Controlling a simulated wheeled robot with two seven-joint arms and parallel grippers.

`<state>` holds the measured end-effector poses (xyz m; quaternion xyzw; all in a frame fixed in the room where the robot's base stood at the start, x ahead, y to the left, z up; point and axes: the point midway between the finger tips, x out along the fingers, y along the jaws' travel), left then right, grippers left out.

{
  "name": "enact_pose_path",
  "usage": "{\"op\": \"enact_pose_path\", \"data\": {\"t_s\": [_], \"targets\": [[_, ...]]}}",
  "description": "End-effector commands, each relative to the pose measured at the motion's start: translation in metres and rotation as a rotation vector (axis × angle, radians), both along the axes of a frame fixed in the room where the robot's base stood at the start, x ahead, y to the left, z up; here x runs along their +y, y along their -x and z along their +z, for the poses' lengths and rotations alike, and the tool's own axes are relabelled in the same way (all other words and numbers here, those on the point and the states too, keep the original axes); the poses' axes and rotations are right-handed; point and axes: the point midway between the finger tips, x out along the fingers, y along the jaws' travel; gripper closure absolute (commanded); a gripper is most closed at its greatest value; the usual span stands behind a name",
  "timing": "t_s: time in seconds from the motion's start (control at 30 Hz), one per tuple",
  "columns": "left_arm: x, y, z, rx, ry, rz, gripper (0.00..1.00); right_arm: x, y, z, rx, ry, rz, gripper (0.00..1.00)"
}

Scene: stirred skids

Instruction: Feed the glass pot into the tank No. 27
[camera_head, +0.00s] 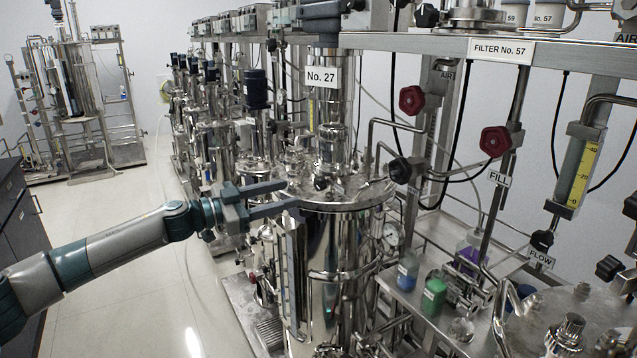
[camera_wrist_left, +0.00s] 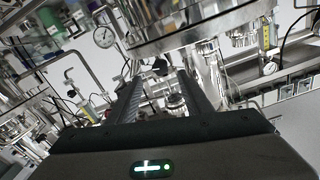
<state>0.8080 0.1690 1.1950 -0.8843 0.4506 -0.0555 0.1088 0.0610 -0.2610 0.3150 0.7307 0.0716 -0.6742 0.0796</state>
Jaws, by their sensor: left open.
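The tank No. 27 is a tall steel vessel (camera_head: 336,262) in the middle of the head view, with its label (camera_head: 321,77) on the column above its lid. My left gripper (camera_head: 290,197) is open at the left edge of the tank's lid. In the left wrist view its two fingers (camera_wrist_left: 168,92) are apart, with shiny fittings seen between them; I see nothing held. Small vessels stand on the steel shelf right of the tank: a blue one (camera_head: 407,272), a green one (camera_head: 433,294) and a purple one (camera_head: 468,249). I cannot tell which is the glass pot. My right gripper is not in view.
Pipes and valves with red knobs (camera_head: 411,99) crowd the right of the tank. A flow meter (camera_head: 577,170) hangs at the right. More steel tanks (camera_head: 205,135) line up behind. The floor (camera_head: 130,225) at the left is clear beside a dark cabinet (camera_head: 20,225).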

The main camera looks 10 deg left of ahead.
Motion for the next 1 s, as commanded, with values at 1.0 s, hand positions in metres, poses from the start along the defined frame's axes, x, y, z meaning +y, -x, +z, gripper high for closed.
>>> {"op": "enact_pose_path", "data": {"t_s": [1.0], "targets": [[-0.085, -0.061, 0.000, 0.000, 0.000, 0.000, 0.54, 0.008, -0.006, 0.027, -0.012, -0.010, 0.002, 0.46]]}}
